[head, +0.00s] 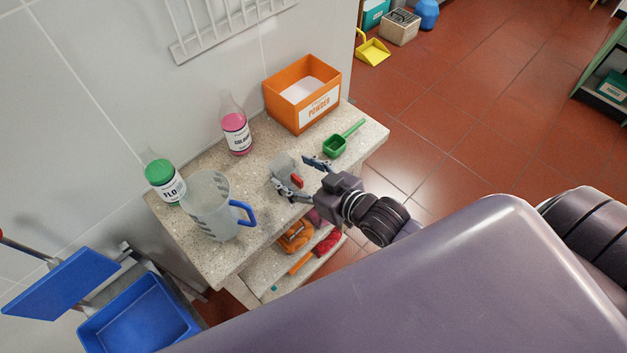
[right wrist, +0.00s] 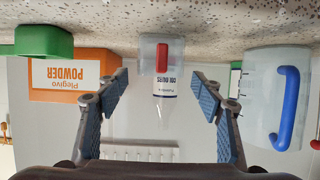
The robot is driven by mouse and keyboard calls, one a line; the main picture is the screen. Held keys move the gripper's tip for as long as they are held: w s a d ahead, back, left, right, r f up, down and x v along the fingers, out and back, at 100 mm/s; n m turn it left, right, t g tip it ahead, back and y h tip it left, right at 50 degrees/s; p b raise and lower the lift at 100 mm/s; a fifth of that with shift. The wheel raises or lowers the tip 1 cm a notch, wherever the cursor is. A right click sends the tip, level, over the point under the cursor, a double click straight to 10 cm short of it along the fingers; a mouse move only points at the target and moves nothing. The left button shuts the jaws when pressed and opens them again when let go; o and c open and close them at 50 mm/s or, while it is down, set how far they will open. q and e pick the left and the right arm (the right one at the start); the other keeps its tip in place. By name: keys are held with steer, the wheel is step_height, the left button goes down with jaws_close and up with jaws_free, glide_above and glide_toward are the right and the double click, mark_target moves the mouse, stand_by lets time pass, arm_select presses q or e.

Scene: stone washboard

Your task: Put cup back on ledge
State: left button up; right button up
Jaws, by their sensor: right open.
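A small clear cup (head: 282,166) with a red handle stands on the speckled stone top (head: 255,185), near its front edge. In the right wrist view, which is upside down, the cup (right wrist: 148,52) shows ahead between the fingers, its red handle facing me. My right gripper (head: 304,176) is open and empty, at the handle side of the cup. One finger lies to each side in the picture; I cannot tell whether either touches the cup. My left gripper is not in view.
A lower shelf (head: 262,273) holds coloured items. Blue tub (head: 140,315) at lower left.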

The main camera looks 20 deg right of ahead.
steer(key=v, duration=0.8)
steer(key=shift+s+b, duration=0.2)
steer(key=shift+b, duration=0.1)
steer(key=shift+d+r, duration=0.1)
steer(key=s+d+f+m+g+h, duration=0.1)
steer(key=s+d+f+g, duration=0.15)
steer(key=f, duration=0.85)
steer(key=s+d+f+g+h, duration=0.1)
steer(key=s+d+f+h, duration=0.15)
steer(key=f, duration=0.85)
steer(key=s+d+f+m+g+h, duration=0.15)
steer(key=s+d+f, duration=0.25)
steer(key=f, duration=0.8)
steer(key=s+a+f+g, duration=0.2)
steer(key=s+f+g, duration=0.1)
steer(key=s+f, duration=0.5)
steer(key=s+a+f+g, duration=0.2)
steer(key=s+f, duration=0.7)
steer(key=s, duration=0.6)
steer(key=shift+n+g, duration=0.45)
steer(key=shift+g, duration=0.35)
steer(key=shift+s+f, duration=0.1)
steer(key=shift+s, duration=0.05)
steer(key=shift+c, duration=0.5)
